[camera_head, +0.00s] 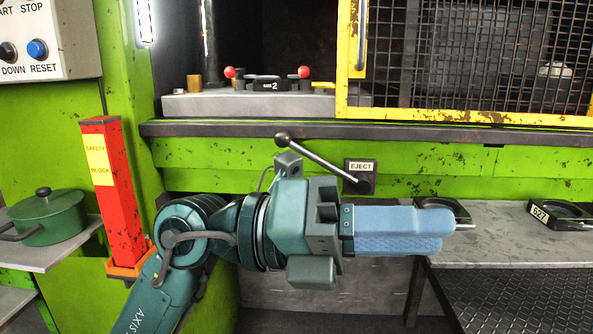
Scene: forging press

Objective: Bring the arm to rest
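My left arm comes in from the bottom left. Its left gripper (448,230) points right across the middle of the view, in front of the press. The light blue fingers line up as one block from this side, so a gap between them or anything held there cannot be made out. The gripper overlaps the near left part of a grey side table (500,250) in the picture. A dark round piece (437,203) shows just behind the fingertips, partly hidden by them. My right gripper is not in view.
The EJECT lever (325,160) stands just above and behind my wrist. A red safety block (118,190) stands upright left of my arm. A green pot (48,218) sits on a left shelf. A die numbered 2 (268,84) lies on the press bed beside the yellow mesh guard (460,116).

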